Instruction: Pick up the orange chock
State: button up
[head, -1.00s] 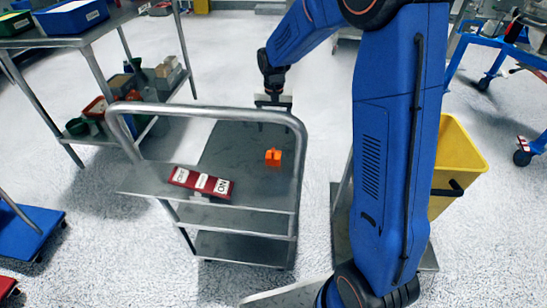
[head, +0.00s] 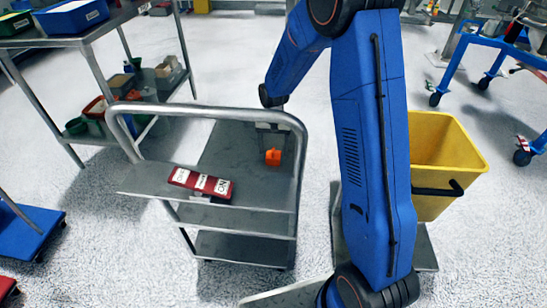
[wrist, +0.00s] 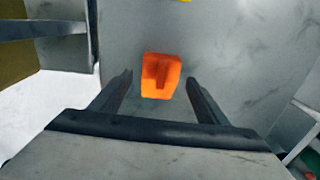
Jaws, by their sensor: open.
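The orange chock (head: 273,157) sits on the grey top shelf of the metal cart (head: 225,150). In the wrist view the chock (wrist: 161,66) shows a raised middle part and lies centred between the two dark fingers. My gripper (head: 271,141) is low over the cart, close to the chock and just behind it in the head view. In the wrist view my gripper (wrist: 159,80) is open and empty, its fingers spread to either side of the chock. I cannot tell whether the fingertips are level with it or still above it.
A red block with white labels (head: 200,184) lies at the cart's near end. The cart's tubular rail (head: 215,108) arches beside the shelf. A yellow bin (head: 440,160) stands to the right. A steel shelf unit (head: 90,45) with boxes stands at the left.

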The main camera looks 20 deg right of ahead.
notch_tip(320, 180, down, 2)
jog(key=shift+f, duration=0.25)
jog(key=c, duration=1.3)
jog(key=shift+r, duration=0.15)
